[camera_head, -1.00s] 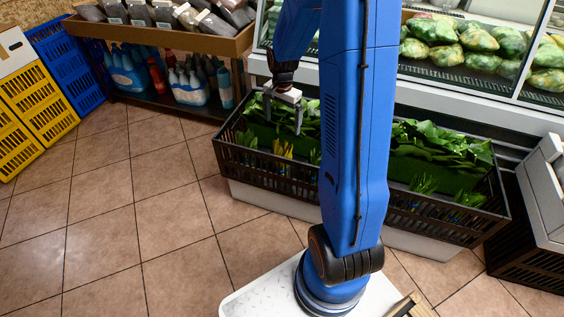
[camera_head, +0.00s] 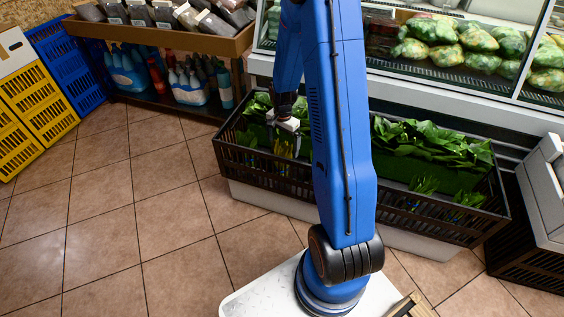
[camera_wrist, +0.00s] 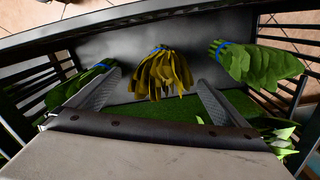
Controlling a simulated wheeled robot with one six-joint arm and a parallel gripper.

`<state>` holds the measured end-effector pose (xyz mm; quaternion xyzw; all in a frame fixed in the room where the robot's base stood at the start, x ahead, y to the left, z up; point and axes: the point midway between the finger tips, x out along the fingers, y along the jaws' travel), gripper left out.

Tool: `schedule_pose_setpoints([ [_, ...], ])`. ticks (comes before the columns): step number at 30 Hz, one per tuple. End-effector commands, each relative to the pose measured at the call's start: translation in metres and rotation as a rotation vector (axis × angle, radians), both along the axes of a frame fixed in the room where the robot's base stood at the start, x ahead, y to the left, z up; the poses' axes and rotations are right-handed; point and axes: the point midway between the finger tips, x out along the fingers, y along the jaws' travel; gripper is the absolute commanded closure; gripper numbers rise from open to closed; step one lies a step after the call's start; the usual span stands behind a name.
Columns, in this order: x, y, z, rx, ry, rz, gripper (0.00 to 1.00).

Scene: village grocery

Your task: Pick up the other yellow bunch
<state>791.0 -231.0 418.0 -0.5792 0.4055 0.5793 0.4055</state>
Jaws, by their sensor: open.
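A yellow bunch (camera_wrist: 162,72) with a blue band stands in the crate in the wrist view, between and beyond my gripper's two fingers. It also shows in the head view (camera_head: 284,148), partly hidden by my gripper. My gripper (camera_wrist: 157,95) is open, with nothing between its fingertips that I can see held. In the head view my gripper (camera_head: 285,148) is down over the left part of the black crate (camera_head: 262,170). No second yellow bunch shows.
Green bunches (camera_wrist: 258,64) with blue bands stand to the right and left (camera_wrist: 85,82) of the yellow one. The slatted crate walls (camera_wrist: 40,85) are close on both sides. Leafy greens (camera_head: 430,142) fill the crate's right part.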

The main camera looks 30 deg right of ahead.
Motion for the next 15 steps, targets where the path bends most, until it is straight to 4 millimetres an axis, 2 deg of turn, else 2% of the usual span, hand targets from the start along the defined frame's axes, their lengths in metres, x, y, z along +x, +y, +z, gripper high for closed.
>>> schedule_pose_setpoints([
  [5,0.0,0.001,-0.009,0.0,0.002,0.0,0.02],
  [15,0.0,0.003,-0.049,0.0,0.002,0.0,0.02],
])
